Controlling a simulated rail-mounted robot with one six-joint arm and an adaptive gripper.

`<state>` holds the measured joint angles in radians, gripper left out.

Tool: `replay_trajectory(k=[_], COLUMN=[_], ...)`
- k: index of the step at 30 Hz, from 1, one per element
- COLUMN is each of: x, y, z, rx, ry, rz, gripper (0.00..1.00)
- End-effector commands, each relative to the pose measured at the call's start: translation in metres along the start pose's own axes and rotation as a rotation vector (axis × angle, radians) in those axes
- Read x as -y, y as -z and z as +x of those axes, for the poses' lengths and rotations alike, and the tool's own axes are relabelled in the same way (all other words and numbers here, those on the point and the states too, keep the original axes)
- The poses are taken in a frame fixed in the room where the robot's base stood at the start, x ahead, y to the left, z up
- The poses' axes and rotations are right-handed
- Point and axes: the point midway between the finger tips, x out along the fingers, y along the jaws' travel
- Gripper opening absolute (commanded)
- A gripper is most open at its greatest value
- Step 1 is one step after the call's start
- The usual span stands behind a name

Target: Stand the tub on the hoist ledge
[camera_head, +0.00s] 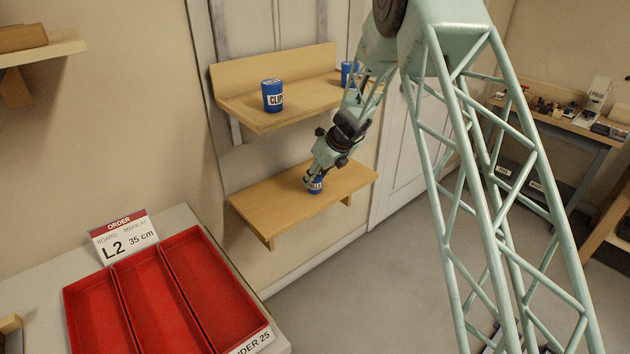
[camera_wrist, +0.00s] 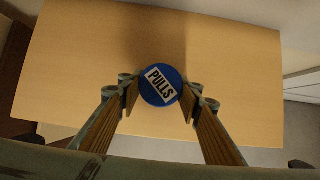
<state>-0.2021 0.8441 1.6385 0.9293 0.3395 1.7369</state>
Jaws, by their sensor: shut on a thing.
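A small blue tub (camera_head: 315,187) with a white label is at the lower wooden ledge (camera_head: 275,206). In the wrist view the tub (camera_wrist: 160,85) shows its round top with the label "PULLS". My gripper (camera_head: 313,177) reaches down from above and is shut on this tub, with one finger on each side in the wrist view. The tub looks upright over the bare board. I cannot tell whether its base touches the board. The fingers hide part of its side in the head view. No marking on the ledge names it as the hoist ledge.
An upper wooden shelf (camera_head: 262,120) holds a blue "CLIPS" tub (camera_head: 273,96) and another blue tub (camera_head: 349,73) partly behind my arm. A red divided tray (camera_head: 160,290) and an order card "L2 35 cm" (camera_head: 122,238) are at lower left. The lower ledge is otherwise clear.

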Motion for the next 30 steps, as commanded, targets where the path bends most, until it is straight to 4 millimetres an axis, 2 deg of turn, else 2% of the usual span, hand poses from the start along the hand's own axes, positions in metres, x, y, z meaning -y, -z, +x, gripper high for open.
replay_trajectory(k=[14, 15, 18, 30], x=[0.0000, 0.0000, 0.0000, 0.0000], y=[0.0016, 0.0015, 0.0014, 0.0004], z=[0.0027, 0.0023, 0.0021, 0.0007], rx=[0.000, 0.000, 0.000, 0.000], ry=[0.000, 0.000, 0.000, 0.000], rz=[-0.001, -0.001, -0.001, -0.001], gripper=[0.20, 0.36, 0.45, 0.46])
